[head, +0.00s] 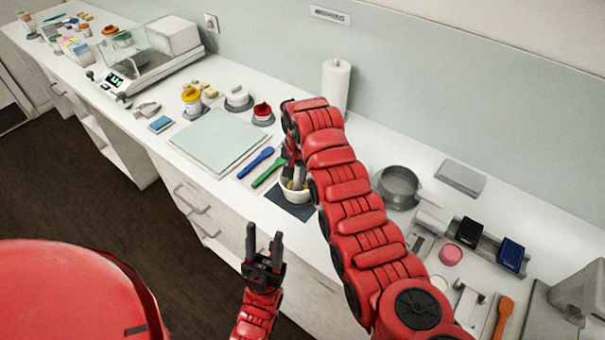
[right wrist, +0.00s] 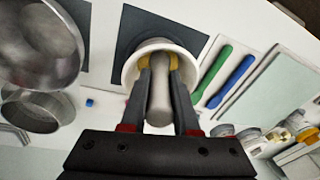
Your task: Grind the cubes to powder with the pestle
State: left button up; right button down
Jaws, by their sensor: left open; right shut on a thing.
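The white mortar (head: 296,196) stands on a dark mat (head: 290,207) at the counter's front edge. My right gripper (right wrist: 159,68) is shut on the grey pestle (right wrist: 159,102), whose head is inside the mortar, seen also in the right wrist view (right wrist: 131,72). Yellow matter (right wrist: 173,62) shows beside the fingertips within the mortar's outline; I cannot tell whether it is cubes or powder. The fingers and pestle hide much of the bowl. My left gripper (head: 264,236) is open and empty, in front of the counter, apart from the mortar.
Green (head: 268,173) and blue (head: 256,162) spatulas and a pale green board (head: 213,138) lie left of the mortar. A sieve (head: 398,187) stands to the right. A small blue piece (right wrist: 90,102) lies on the counter. A paper roll (head: 336,85) stands behind my right arm.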

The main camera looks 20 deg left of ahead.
jog(key=shift+s+d+f, duration=0.1)
jog(key=shift+s+d, duration=0.1)
jog(key=shift+d, duration=0.35)
jog(key=shift+w+d+b, duration=0.55)
jog(key=shift+w+d, duration=0.05)
jog(key=shift+w, duration=0.2)
jog(key=shift+s+a+b, duration=0.35)
jog(key=shift+a+b, duration=0.3)
jog(key=shift+a, duration=0.2)
jog(key=shift+s+a+r, duration=0.2)
jog(key=shift+s+a, duration=0.05)
jog(key=shift+a, duration=0.1)
jog(key=shift+d+f, duration=0.2)
jog(key=shift+d, duration=0.5)
jog(key=shift+w+d+b, duration=0.25)
jog(key=shift+b, duration=0.2)
jog(key=shift+w+d+b, duration=0.3)
jog(key=shift+w+d, duration=0.05)
jog(key=shift+w, duration=0.2)
jog(key=shift+s+a+f+b, duration=0.1)
jog(key=shift+s+a+b, duration=0.2)
jog(key=shift+s+a, duration=0.3)
jog(key=shift+s+a+b, duration=0.3)
jog(key=shift+s+a, duration=0.05)
jog(key=shift+a, duration=0.35)
jog(key=shift+d, duration=0.6)
jog(key=shift+w+d+b, duration=0.5)
jog(key=shift+w+d, duration=0.35)
jog(key=shift+w, duration=0.2)
jog(key=shift+r, duration=0.2)
